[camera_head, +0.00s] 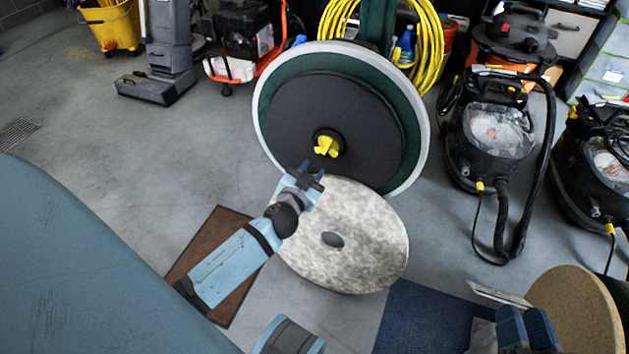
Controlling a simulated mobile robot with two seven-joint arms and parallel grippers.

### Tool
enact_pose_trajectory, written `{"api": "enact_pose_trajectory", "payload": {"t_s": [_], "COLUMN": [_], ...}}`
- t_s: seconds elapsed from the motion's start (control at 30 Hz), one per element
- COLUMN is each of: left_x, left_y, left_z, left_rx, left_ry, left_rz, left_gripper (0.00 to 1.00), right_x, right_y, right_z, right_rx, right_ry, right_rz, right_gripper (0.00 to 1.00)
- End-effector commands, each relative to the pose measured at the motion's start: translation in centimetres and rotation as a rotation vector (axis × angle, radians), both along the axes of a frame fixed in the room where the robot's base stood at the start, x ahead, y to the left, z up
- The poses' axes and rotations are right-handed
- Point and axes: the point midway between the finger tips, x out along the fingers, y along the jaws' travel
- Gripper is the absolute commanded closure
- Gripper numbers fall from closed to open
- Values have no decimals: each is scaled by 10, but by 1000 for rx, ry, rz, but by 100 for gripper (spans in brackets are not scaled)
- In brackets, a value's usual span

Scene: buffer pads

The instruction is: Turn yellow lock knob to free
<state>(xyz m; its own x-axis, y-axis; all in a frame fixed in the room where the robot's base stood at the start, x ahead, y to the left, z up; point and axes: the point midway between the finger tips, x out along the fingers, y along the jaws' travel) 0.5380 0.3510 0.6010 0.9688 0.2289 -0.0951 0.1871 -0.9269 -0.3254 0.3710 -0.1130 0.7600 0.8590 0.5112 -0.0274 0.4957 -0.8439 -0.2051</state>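The yellow lock knob (327,146) sits at the centre of a round black disc (290,115) with a green and pale rim, which faces me tilted up. The knob has lobed wings on a dark hub. My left gripper (313,177) is just below the knob, with a visible gap between its dark fingertips and the knob. Its finger opening is too small to judge.
A mottled white round pad (365,220) with a dark centre is below the disc, behind my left gripper. A brown mat (212,240) and a blue mat (425,315) lie on the floor. Vacuum cleaners (490,140) stand at the right.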

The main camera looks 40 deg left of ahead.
Motion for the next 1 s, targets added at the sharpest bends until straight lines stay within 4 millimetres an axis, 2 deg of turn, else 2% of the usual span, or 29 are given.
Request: {"api": "enact_pose_trajectory", "payload": {"t_s": [0.27, 0.77, 1.0], "left_x": [14, 62, 83], "left_y": [5, 16, 21], "left_z": [-2, -6, -10], "left_rx": [4, 5, 3], "left_ry": [-8, -7, -7], "left_rz": [4, 4, 5], "left_gripper": [68, 68, 68], "right_x": [-1, -1, -1], "right_y": [1, 1, 1], "right_z": [0, -1, -11], "right_rx": [5, 4, -6], "right_ry": [-5, -2, 19], "right_rz": [4, 3, 10], "right_gripper": [66, 66, 66]}}
